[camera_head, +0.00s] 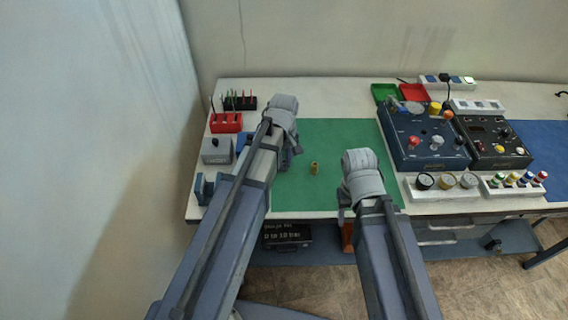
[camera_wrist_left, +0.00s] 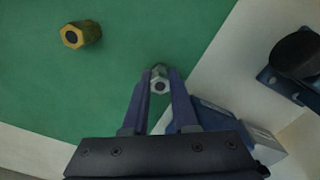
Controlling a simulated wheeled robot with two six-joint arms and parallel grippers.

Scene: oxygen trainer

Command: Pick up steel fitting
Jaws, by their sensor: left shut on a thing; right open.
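The steel fitting (camera_wrist_left: 160,85) is a small silvery hex piece with a dark bore. In the left wrist view it sits between the fingertips of my left gripper (camera_wrist_left: 160,79), which is shut on it, over the green mat's edge region. In the head view my left wrist hides the fitting, and the left fingers are mostly hidden. My right gripper (camera_head: 344,206) is open at the mat's front right, its fingers mostly covered by the wrist. I cannot tell whether the fitting touches the mat.
A brass hex fitting (camera_head: 314,168) stands on the green mat (camera_head: 335,135); it also shows in the left wrist view (camera_wrist_left: 82,34). A red block (camera_head: 226,122) and grey box (camera_head: 217,150) stand left. A blue control panel (camera_head: 424,140) and gauges (camera_head: 447,182) stand right.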

